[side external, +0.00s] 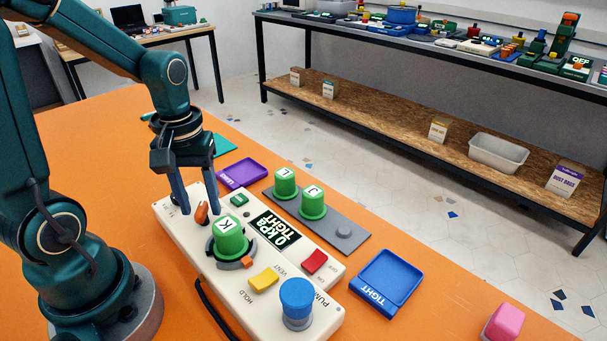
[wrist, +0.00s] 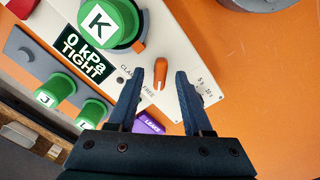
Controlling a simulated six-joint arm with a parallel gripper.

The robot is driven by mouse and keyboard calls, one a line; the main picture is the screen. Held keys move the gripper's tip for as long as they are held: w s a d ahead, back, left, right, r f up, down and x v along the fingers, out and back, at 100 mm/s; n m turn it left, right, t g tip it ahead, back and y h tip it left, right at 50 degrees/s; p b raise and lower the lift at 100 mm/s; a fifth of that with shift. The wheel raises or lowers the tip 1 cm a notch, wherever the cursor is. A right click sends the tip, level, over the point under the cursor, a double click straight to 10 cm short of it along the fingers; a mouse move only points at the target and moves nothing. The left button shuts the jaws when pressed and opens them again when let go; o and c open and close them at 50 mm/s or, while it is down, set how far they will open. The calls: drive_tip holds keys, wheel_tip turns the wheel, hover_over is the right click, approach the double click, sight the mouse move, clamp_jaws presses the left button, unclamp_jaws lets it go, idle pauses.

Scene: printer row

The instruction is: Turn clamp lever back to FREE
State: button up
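The orange clamp lever (wrist: 159,72) sits on the white console (side external: 183,222), beside the printed words CLAMP and FREE in the wrist view. Its narrow end points down in that view, near the word FREE; I cannot tell its exact setting. It also shows in the side view (side external: 202,213). My gripper (wrist: 159,79) is open, with one finger on each side of the lever and gaps visible on both sides. In the side view my gripper (side external: 200,208) points down at the console's far-left end. A green K cap (side external: 230,238) sits next to the lever.
The console display (side external: 278,230) reads 0 kPa TIGHT. A yellow switch (side external: 263,280), red switch (side external: 314,262) and blue pump knob (side external: 296,298) are on the console. A grey rack (side external: 343,232) holds green J and L caps. A purple tray (side external: 243,173) and blue TIGHT tray (side external: 388,278) lie nearby.

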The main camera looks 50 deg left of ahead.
sight(200, 208)
drive_tip(key=shift+r, duration=2.6)
drive_tip(key=s+d+r+m+t, duration=0.3)
drive_tip(key=d+r+m+t, duration=0.1)
drive_tip(key=d+m, duration=0.3)
drive_tip(key=shift+d+m+t, duration=0.4)
drive_tip(key=shift+m+t, duration=0.4)
drive_tip(key=shift+m, duration=0.3)
